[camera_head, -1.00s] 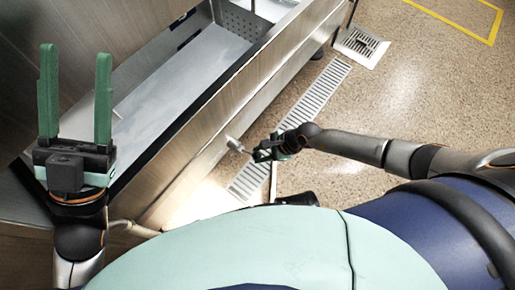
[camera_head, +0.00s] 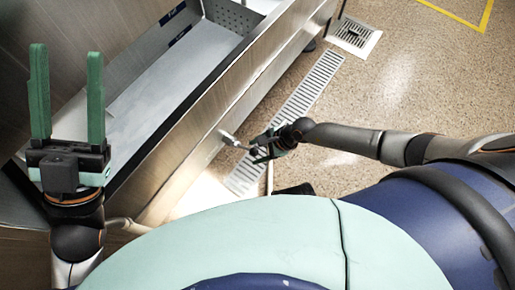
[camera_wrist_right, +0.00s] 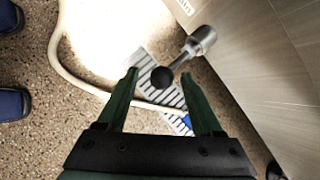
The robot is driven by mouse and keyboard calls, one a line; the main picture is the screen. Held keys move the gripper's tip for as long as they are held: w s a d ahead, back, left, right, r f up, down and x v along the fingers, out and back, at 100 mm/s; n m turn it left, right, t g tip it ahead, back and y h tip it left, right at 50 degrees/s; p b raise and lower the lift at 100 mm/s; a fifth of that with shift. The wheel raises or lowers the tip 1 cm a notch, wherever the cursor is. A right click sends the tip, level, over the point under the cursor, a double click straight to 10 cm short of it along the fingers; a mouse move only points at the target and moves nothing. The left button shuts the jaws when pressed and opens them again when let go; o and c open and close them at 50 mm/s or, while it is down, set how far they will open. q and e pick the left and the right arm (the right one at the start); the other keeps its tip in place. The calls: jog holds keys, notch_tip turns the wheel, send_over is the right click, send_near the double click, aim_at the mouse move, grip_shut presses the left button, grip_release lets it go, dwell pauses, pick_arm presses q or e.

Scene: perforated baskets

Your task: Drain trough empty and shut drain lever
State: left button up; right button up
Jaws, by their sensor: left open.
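The steel trough (camera_head: 196,128) runs diagonally across the head view; its inside looks pale and flat, and I cannot tell whether liquid is in it. The drain lever (camera_head: 231,139) sticks out from the trough's front wall. In the right wrist view the lever (camera_wrist_right: 190,50) has a metal shaft and a black ball knob. My right gripper (camera_wrist_right: 159,73) is open, with the knob appearing between its fingertips; contact is not visible. In the head view my right gripper (camera_head: 257,149) is small beside the lever. My left gripper (camera_head: 67,52) is open, empty and raised, left of the trough.
A slotted floor grate (camera_head: 313,85) runs along the trough's front, with a square drain (camera_head: 354,34) beyond it. A pale hose (camera_wrist_right: 70,75) curves over the floor below my right gripper. The speckled floor to the right is clear. A steel wall rises at left.

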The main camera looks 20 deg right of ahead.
jog(key=shift+w, duration=0.1)
jog(key=shift+r, duration=0.25)
pick_arm(q)
jog(key=shift+m, duration=0.3)
jog(key=r+p, duration=0.4)
jog(key=a+r+p, duration=0.1)
jog(key=r+p, duration=0.1)
jog(key=shift+s+r, duration=0.1)
jog(key=shift+r, duration=0.25)
pick_arm(e)
jog(key=v, duration=1.2)
jog(key=shift+d, duration=0.1)
jog(key=shift+c, duration=0.4)
